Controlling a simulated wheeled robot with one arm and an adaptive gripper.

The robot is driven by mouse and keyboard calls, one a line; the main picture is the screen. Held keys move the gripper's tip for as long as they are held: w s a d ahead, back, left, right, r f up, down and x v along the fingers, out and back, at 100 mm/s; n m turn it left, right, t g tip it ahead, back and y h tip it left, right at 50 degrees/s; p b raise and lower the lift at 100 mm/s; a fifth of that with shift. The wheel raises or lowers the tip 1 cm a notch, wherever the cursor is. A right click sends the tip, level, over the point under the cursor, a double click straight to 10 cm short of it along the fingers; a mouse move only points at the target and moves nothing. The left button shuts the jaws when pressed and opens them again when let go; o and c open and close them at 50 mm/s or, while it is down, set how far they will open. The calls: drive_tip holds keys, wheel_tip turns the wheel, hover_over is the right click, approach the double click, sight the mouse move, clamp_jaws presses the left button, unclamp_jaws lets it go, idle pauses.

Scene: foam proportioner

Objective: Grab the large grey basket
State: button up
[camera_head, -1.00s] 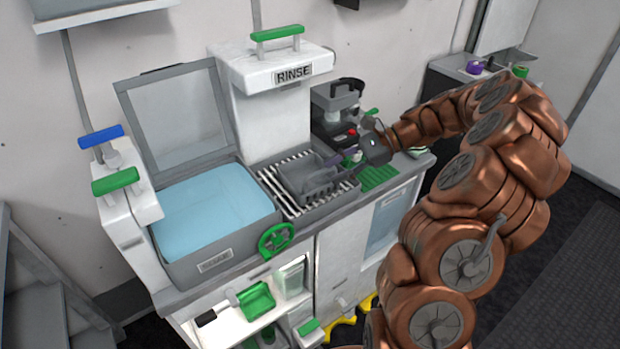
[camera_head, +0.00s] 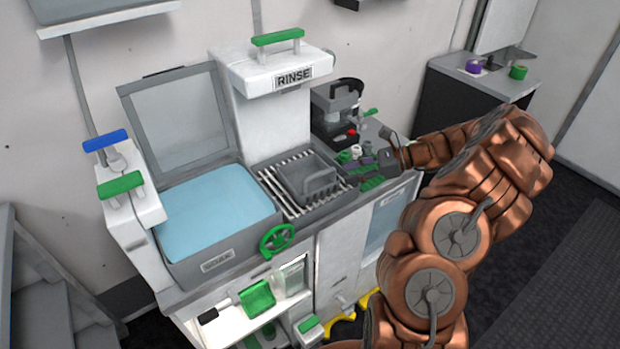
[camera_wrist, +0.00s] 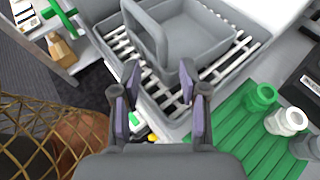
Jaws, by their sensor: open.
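The large grey basket (camera_head: 309,180) sits upright on the white slatted rack under the rinse unit, with its handle raised. In the wrist view the basket (camera_wrist: 196,28) is at the top, its handle toward me. My gripper (camera_head: 366,168) is to the right of the basket, over the counter. In the wrist view my gripper (camera_wrist: 158,85) is open, with its two purple-padded fingers apart and nothing between them but the view of the rack's edge. The fingertips point toward the basket's handle and look apart from it.
The slatted rack (camera_wrist: 222,68) surrounds the basket. A green mat (camera_wrist: 232,130) with green and white small containers (camera_wrist: 287,121) lies right of it. A blue-filled soak basin (camera_head: 215,210) with an open lid is left. A green wheel (camera_head: 277,240) juts from the front.

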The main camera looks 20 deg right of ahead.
drive_tip(key=p+x, duration=0.1)
drive_tip(key=x, duration=0.2)
drive_tip(key=shift+w+a+f, duration=0.15)
drive_tip(key=shift+w, duration=0.1)
clamp_jaws()
